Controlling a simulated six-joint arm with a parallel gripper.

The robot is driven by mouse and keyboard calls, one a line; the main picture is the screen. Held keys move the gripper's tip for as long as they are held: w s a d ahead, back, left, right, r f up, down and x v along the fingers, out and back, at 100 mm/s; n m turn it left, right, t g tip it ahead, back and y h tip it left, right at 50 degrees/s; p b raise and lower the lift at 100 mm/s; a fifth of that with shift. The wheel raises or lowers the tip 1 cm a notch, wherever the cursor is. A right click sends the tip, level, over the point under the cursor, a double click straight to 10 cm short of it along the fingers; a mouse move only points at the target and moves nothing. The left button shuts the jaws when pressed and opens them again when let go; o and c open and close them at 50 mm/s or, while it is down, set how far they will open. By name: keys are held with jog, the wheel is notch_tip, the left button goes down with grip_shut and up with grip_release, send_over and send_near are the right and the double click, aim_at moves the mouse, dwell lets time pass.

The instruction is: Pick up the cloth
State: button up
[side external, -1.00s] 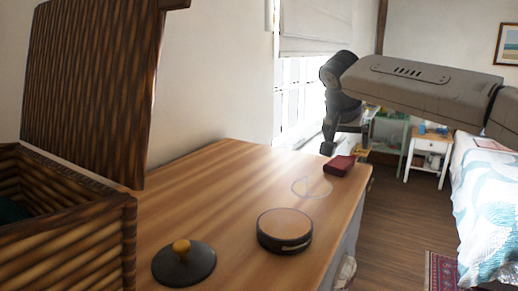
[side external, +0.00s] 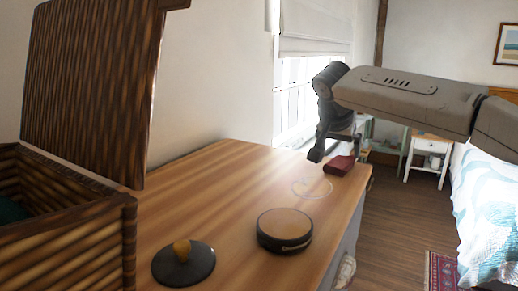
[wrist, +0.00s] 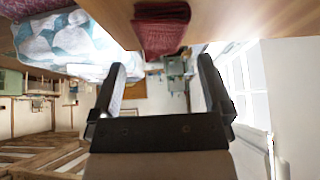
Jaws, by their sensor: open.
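The cloth (side external: 340,165) is a small dark red folded piece lying on the wooden dresser top (side external: 225,175), close to its far right corner. In the wrist view the cloth (wrist: 161,28) shows at the top centre, beyond my fingertips. My gripper (side external: 337,153) is just above the cloth and slightly toward the window side in the side view. In the wrist view my gripper (wrist: 162,66) has its two fingers wide apart with nothing between them. The gripper does not appear to touch the cloth.
A woven box (side external: 70,235) with a raised lid stands at the left. A black lid with a yellow knob (side external: 183,265) and a round dark container (side external: 285,231) sit nearer on the dresser. A thin ring outline (side external: 312,188) marks the wood near the cloth. The dresser middle is clear.

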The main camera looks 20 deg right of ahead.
aim_at(341, 158)
jog(key=shift+x, duration=2.55)
jog(key=shift+w+d+r, duration=0.1)
jog(key=c, duration=1)
jog(key=shift+r, duration=1.7)
jog(key=s+r, duration=0.1)
jog(key=r, duration=0.1)
jog(key=s+r, duration=0.4)
jog(key=shift+s+d+r, duration=0.1)
jog(key=shift+d, duration=0.3)
jog(key=shift+c, duration=0.2)
jog(key=s+d+r, duration=0.1)
jog(key=s+r, duration=0.2)
jog(key=s, duration=0.5)
jog(key=shift+s+d+r, duration=0.2)
jog(key=shift+s+d, duration=0.05)
jog(key=shift+s, duration=0.05)
